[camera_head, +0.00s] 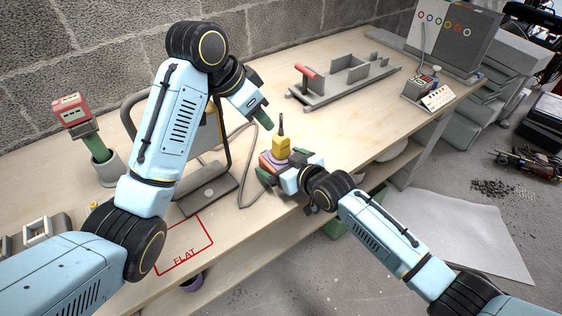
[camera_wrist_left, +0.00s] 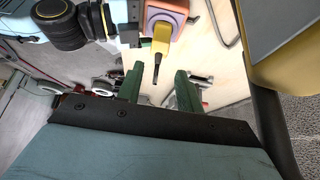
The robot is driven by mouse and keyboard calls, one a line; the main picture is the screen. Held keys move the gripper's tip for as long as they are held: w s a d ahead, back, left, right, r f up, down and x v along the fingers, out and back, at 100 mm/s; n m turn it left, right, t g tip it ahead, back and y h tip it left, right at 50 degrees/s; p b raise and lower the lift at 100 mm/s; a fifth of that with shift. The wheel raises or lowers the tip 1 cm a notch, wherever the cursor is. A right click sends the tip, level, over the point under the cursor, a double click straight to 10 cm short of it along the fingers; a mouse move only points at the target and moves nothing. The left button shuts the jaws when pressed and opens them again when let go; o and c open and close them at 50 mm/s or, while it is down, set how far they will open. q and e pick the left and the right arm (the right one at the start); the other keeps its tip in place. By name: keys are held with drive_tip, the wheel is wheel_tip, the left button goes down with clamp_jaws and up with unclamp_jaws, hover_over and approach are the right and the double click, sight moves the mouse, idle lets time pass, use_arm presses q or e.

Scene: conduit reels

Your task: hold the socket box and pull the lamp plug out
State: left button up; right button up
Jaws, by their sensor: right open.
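The socket box (camera_head: 266,160), orange-red with a purple ring on top, sits on the workbench near its front edge. The yellow lamp plug (camera_head: 281,145) stands upright in it with a dark stem on top. Both also show in the left wrist view, the box (camera_wrist_left: 176,10) at the top and the plug (camera_wrist_left: 161,40) below it. My left gripper (camera_head: 262,122) is above and behind the plug; its green fingers are apart and empty in the left wrist view (camera_wrist_left: 160,85). My right gripper (camera_head: 276,174) is open at the box's front side; its fingertips are partly hidden, and contact is unclear.
A work lamp (camera_head: 214,138) on a dark stand is left of the box, partly behind my left arm. A grey cable (camera_head: 243,180) loops between them. A grey fixture with a red handle (camera_head: 308,73) lies behind right. Bench is clear right of the box.

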drive_tip(key=shift+w+a+f, duration=0.1)
drive_tip(key=shift+w+a, duration=0.1)
drive_tip(key=shift+c, duration=0.3)
